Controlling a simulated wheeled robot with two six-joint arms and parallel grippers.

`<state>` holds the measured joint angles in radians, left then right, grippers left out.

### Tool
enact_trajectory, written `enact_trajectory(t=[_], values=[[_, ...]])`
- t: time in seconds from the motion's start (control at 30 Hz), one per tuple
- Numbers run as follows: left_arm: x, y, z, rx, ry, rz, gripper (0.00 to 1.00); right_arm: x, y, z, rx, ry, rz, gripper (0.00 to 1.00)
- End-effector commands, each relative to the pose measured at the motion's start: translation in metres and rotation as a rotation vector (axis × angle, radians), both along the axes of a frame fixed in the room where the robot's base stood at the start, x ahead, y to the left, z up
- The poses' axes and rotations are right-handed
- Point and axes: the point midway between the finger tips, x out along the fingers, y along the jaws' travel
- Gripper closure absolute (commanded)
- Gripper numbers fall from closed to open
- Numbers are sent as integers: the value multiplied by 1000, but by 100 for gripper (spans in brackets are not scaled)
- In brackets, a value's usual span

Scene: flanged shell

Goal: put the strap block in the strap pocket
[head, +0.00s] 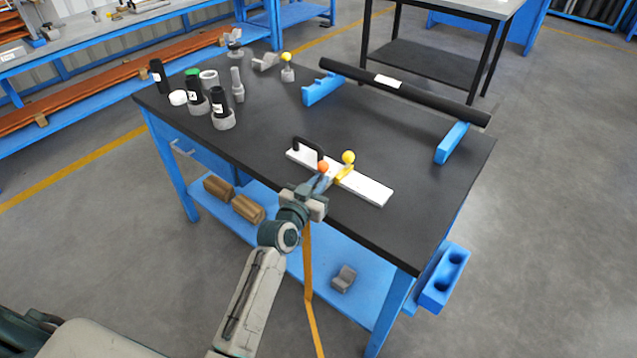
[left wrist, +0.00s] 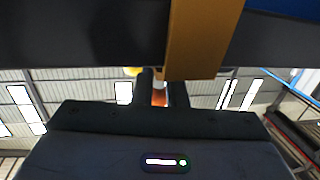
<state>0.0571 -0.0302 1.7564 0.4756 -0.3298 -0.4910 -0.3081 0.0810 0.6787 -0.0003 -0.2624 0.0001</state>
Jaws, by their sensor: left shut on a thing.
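My left gripper (head: 322,178) is at the front edge of the black table. It is shut on an orange-knobbed piece (head: 323,166); orange shows between its fingers in the left wrist view (left wrist: 159,97). The piece's lower part is hidden by the fingers, and I cannot tell if it is the strap block. Just behind is a white plate (head: 372,189) with a black handle and a yellow-knobbed yellow piece (head: 348,158). An orange-brown strap (head: 308,262) hangs at the table's front edge, large in the left wrist view (left wrist: 203,40). I cannot make out the strap pocket. My right gripper is not in view.
A black tube (head: 430,92) lies on two blue supports at the back right. Several bottles and grey cups (head: 222,120) stand at the left. A blue holder (head: 445,278) hangs on the right side. A grey block (head: 343,278) lies on the lower shelf. The middle tabletop is clear.

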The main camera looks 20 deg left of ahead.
Motion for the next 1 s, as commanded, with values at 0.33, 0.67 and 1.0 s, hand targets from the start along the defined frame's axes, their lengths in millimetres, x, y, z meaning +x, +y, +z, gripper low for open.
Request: enact_trajectory(t=[0.33,0.67,1.0], values=[[0,0,-3,0,-1,0,86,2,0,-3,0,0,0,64],[0,0,-2,0,0,0,66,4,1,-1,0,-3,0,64],[-33,5,0,0,2,-1,66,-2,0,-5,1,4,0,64]])
